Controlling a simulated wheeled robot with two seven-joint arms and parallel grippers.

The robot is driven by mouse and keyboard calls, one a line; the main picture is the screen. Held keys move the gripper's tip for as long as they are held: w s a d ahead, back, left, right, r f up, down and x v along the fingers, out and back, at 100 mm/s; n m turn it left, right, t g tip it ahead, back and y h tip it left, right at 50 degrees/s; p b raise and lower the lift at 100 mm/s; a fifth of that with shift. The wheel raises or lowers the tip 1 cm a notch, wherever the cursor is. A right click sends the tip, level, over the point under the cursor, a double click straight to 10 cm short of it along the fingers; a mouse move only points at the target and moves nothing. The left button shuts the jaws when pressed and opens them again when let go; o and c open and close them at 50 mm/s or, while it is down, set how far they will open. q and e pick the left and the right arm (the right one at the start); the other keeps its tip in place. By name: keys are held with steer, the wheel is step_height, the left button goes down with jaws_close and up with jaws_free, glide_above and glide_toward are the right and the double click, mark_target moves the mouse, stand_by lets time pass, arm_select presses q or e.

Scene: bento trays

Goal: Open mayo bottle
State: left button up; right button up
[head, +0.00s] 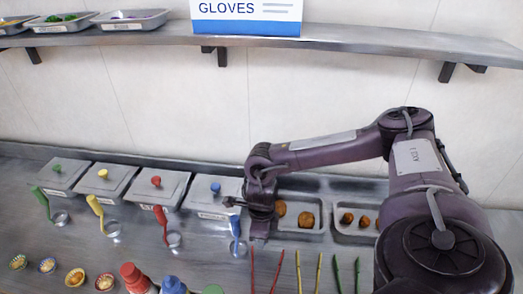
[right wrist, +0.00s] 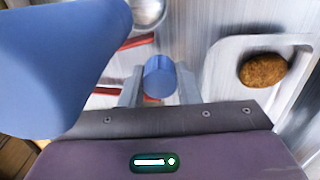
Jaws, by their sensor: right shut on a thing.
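A red-topped bottle (head: 134,274), a blue-topped bottle (head: 173,286) and a green top (head: 213,290) show at the bottom edge, cut off by the frame. I cannot tell which one is the mayo bottle. My right gripper (head: 260,236) points down above the counter, to the right of the bottles and farther back. In the right wrist view, its fingers are shut on a small blue cylinder (right wrist: 158,78), which looks like a bottle cap. In the head view this cylinder cannot be made out. My left gripper is not in view.
A blue-handled ladle (head: 236,229) stands close to the gripper; its handle looks large in the right wrist view (right wrist: 55,55). Red chopsticks (head: 277,270) lie nearby. A tray of fried pieces (head: 318,205) is right of the gripper. Lidded containers (head: 212,190) line the back.

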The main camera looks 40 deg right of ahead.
steer(key=shift+f, duration=2.4)
steer(key=shift+f, duration=0.15)
steer(key=o, duration=1.1)
step_height(320, 180, up, 12)
steer(key=shift+r+b, duration=0.2)
steer(key=shift+b, duration=0.25)
